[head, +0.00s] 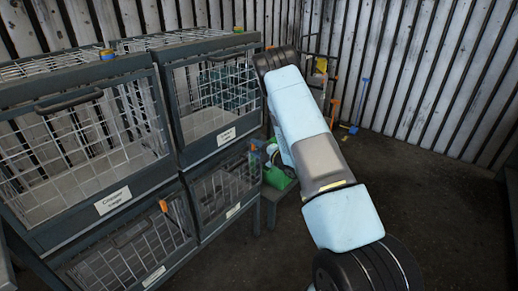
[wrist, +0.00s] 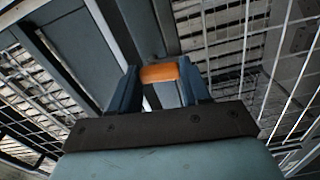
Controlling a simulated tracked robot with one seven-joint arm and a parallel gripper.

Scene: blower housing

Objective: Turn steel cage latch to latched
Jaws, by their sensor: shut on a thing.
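In the wrist view my gripper (wrist: 158,75) has a dark blue finger on each side of an orange latch piece (wrist: 159,73) and is shut on it. The piece lies in front of a grey-blue cage frame post, with wire mesh on both sides. In the head view the steel cages (head: 160,160) stand stacked at the left.
A blue tab (head: 107,54) and a yellow tab (head: 238,29) sit on the upper cages. A green container (head: 278,178) stands beside the cages, partly behind my arm. Tools lean at the back wall. Dark floor (head: 430,180) at the right is clear.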

